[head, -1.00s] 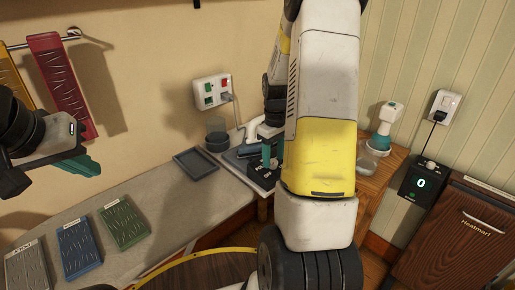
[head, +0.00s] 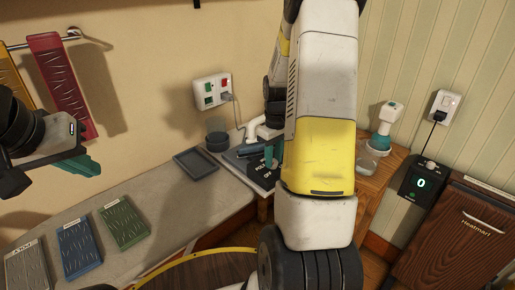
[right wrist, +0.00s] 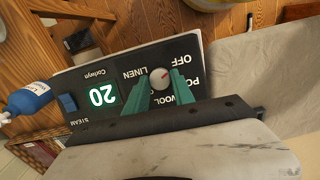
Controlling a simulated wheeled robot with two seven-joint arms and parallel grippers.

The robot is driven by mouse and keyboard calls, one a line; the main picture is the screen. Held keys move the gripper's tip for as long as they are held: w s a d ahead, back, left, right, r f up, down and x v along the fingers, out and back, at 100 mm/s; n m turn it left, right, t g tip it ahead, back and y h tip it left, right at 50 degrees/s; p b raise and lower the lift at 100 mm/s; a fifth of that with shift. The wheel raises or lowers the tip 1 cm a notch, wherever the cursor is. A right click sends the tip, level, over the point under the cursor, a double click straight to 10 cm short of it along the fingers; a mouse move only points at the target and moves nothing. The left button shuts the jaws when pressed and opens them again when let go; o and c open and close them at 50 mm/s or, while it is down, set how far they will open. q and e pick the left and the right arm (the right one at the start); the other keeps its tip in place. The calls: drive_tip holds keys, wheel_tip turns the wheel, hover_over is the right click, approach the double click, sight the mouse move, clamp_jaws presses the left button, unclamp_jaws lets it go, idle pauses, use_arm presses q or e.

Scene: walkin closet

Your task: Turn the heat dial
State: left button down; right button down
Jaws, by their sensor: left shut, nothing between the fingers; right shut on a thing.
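The heat dial (right wrist: 161,78) is a round pale knob with a red mark, on a dark control panel (right wrist: 125,72) in the right wrist view. Labels around it read OFF, LINEN, WOOL and a partly hidden one, all upside down there. My right gripper (right wrist: 164,92) has its teal fingers on either side of the dial, shut on it. In the head view the right gripper (head: 269,160) is over the panel, partly hidden by my arm. My left gripper (head: 85,166) is shut and empty, in the air at the left, away from the panel.
Glowing green digits (right wrist: 102,95) are on the panel beside a blue bottle (right wrist: 28,98). Grey, blue and green textured pads (head: 124,222) lie on the pale board (head: 185,215). A dark tray (head: 195,163) is left of the panel.

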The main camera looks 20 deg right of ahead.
drive_tip(key=m+y, duration=0.1)
drive_tip(key=m, duration=0.4)
drive_tip(key=shift+d, duration=0.2)
drive_tip(key=m+y, duration=0.1)
drive_tip(key=m, duration=0.2)
drive_tip(key=m+y, duration=0.1)
drive_tip(key=m, duration=0.1)
drive_tip(key=shift+d+m, duration=0.15)
drive_tip(key=shift+m, duration=0.25)
idle(0.3)
drive_tip(key=c, duration=1.1)
unclamp_jaws()
drive_tip(key=v, duration=0.7)
drive_tip(key=shift+s+d+r, duration=0.1)
drive_tip(key=shift+s+r, duration=0.05)
drive_tip(key=shift+r, duration=0.25)
